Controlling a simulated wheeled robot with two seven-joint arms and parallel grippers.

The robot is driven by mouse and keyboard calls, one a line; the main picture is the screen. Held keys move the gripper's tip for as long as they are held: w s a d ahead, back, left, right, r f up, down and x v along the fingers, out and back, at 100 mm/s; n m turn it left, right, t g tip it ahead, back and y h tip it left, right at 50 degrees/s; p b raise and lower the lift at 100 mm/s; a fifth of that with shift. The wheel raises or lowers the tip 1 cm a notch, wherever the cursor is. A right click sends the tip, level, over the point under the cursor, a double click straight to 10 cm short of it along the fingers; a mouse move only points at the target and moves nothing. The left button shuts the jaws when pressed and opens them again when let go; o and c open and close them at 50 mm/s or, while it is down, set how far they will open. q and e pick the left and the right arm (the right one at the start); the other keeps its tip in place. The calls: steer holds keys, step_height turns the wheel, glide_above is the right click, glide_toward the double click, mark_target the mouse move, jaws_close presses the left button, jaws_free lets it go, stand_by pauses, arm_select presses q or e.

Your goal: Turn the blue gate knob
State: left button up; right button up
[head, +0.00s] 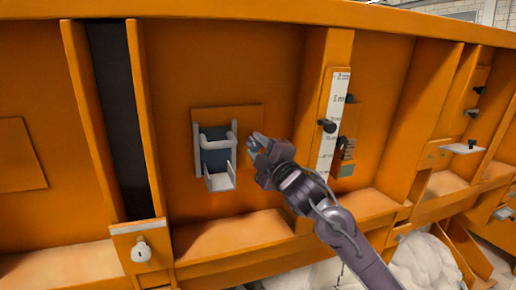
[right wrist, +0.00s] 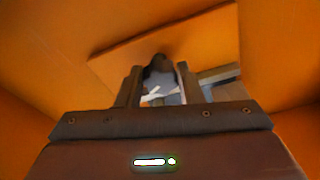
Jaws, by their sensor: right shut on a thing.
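A small gate with a dark blue panel (head: 215,158), grey side rails and a pale chute (head: 220,181) is fixed to the orange wall. My right gripper (head: 257,150) is just right of it, close to the wall. In the right wrist view my right gripper (right wrist: 160,92) is shut on a small dark, rounded piece, which looks like the gate knob (right wrist: 159,68). The fingers hide much of it, and its blue colour and turn angle are not clear. The knob cannot be made out in the head view. My left gripper is not in view.
A white scale strip (head: 333,120) with a black knob (head: 326,126) is on a post to the right. A dark slot (head: 115,110) and a white round knob (head: 141,252) are at the left. An orange ledge (head: 230,232) runs below the gate. Pale sand (head: 425,265) lies at lower right.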

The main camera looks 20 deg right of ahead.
steer(key=m, duration=0.2)
steer(key=shift+f+m, duration=0.15)
steer(key=shift+m, duration=0.25)
steer(key=shift+m+t+h, duration=0.3)
steer(key=shift+m, duration=0.6)
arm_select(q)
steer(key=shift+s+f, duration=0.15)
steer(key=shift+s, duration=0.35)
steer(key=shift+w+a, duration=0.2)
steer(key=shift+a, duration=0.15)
